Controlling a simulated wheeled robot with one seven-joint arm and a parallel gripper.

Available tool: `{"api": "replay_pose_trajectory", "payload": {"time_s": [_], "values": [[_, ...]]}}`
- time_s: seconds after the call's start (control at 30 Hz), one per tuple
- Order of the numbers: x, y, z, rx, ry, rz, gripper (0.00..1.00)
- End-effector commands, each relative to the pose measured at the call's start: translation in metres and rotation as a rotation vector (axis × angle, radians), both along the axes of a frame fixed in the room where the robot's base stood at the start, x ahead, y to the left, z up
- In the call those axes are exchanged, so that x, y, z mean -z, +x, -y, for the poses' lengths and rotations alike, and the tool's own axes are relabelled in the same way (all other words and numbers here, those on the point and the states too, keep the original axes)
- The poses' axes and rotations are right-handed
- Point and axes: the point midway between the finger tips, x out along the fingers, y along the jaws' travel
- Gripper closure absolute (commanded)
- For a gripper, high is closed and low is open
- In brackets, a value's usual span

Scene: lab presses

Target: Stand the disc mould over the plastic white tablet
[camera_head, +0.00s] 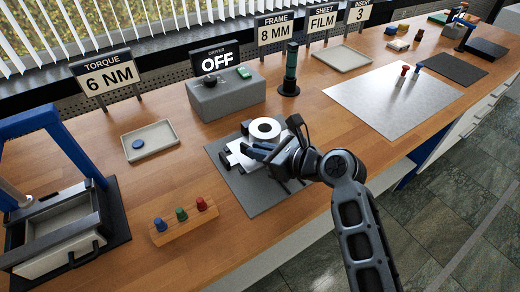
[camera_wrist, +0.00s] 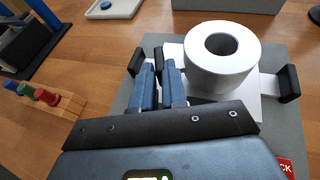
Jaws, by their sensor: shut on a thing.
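A white ring-shaped block (camera_head: 265,128) with a round hole sits on a white plate (camera_head: 238,155); which of them is the disc mould or the tablet I cannot tell. In the wrist view the ring (camera_wrist: 232,72) stands flat on the plate (camera_wrist: 250,106), right of my gripper (camera_wrist: 158,72). Black end blocks show on the plate's sides, one on the right (camera_wrist: 288,83). My gripper (camera_head: 260,151) is low beside the ring, its fingers nearly together. A dark upright piece (camera_wrist: 159,54) shows between the fingertips, apparently what they hold; its lower part is hidden.
A grey mat (camera_head: 245,193) lies under the plate. A driver box (camera_head: 225,96) reading OFF stands behind, with a dark green-topped post (camera_head: 290,75) to its right. A peg block (camera_head: 183,220) and a tray with a blue disc (camera_head: 138,143) are left. Free wood surrounds them.

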Motion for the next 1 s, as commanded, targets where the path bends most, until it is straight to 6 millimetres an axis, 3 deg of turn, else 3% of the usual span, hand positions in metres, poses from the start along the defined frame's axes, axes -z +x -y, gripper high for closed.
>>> {"api": "replay_pose_trajectory", "payload": {"time_s": [1.0], "values": [[0.0043, 0.0006, -0.0002, 0.000, 0.002, 0.003, 1.00]]}}
